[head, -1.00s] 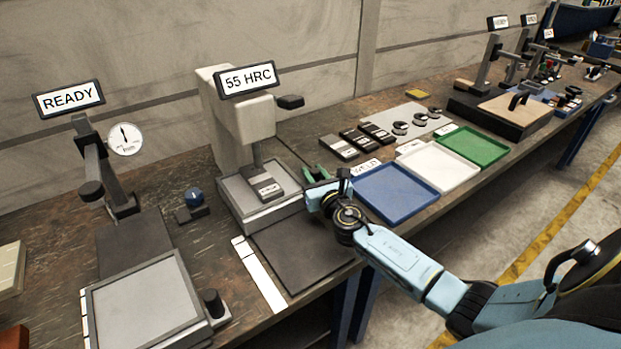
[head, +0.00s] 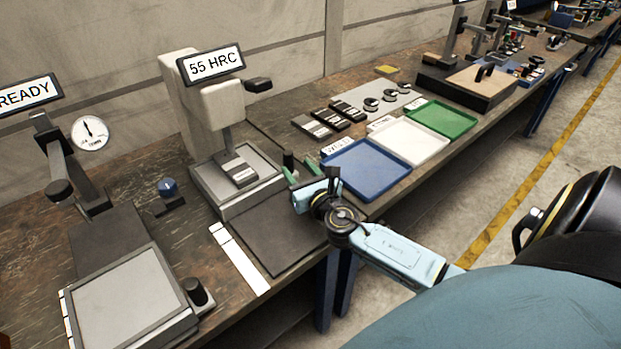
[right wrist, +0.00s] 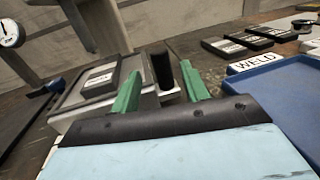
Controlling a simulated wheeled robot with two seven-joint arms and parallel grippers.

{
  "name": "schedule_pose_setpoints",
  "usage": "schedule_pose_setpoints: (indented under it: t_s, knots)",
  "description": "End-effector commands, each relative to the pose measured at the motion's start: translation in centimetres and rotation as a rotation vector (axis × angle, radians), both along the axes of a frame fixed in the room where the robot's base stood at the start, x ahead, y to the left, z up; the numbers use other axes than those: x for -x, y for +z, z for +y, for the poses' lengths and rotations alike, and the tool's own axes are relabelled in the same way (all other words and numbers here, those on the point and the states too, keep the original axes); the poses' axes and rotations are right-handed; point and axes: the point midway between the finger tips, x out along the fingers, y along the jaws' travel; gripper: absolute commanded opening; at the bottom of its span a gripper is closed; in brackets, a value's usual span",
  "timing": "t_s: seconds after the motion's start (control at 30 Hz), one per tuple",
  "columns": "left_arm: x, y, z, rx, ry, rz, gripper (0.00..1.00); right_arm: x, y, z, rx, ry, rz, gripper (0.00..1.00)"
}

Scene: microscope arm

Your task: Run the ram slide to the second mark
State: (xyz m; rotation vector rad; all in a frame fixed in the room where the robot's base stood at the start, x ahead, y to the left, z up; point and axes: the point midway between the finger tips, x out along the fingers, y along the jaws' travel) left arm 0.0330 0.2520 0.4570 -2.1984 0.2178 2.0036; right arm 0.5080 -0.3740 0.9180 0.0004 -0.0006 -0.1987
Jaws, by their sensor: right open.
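The grey slide (head: 262,190) sits at the back of its dark bed (head: 285,240), under the head of the cream tester signed "55 HRC" (head: 213,64). A labelled block (head: 237,168) lies on it. A black upright post (head: 288,160) stands by its right side. A white strip with mark lines (head: 240,258) runs along the bed's left side. My right gripper (head: 301,171) is open at the post. In the right wrist view the post (right wrist: 161,68) shows between the green fingers (right wrist: 158,85), with gaps on both sides; contact cannot be told. My left gripper is not in view.
A blue tray (head: 335,181) lies close right of my right gripper, then white (head: 440,152) and green (head: 462,128) trays. A similar station with a dial (head: 89,133) and grey plate (head: 105,325) stands left. The dark bed in front of the slide is clear.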

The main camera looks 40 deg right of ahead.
Motion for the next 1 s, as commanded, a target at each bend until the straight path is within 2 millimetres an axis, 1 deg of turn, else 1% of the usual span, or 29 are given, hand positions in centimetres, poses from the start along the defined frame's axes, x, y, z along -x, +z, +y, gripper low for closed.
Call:
schedule_pose_setpoints:
  t_s: [0.03, 0.2, 0.3, 0.4, 0.53, 1.0]
  knots:
    - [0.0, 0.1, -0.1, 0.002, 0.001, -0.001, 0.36, 1.2, 0.0, 0.3, 0.001, 0.002, 0.002, 0.45]
    - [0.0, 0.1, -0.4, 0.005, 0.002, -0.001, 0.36, 4.1, 0.0, 0.8, 0.001, 0.002, 0.002, 0.45]
    - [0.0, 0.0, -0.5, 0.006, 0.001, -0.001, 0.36, 5.2, -0.1, 1.1, 0.001, 0.002, 0.001, 0.45]
    - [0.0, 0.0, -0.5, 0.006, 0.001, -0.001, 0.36, 5.9, 0.0, 1.2, 0.001, 0.0, 0.0, 0.45]
    - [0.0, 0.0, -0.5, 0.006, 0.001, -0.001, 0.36, 6.3, 0.1, 1.3, 0.0, 0.0, -0.001, 0.45]
    - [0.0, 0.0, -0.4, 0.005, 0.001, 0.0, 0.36, 6.3, 0.0, 1.3, 0.0, 0.001, -0.001, 0.45]
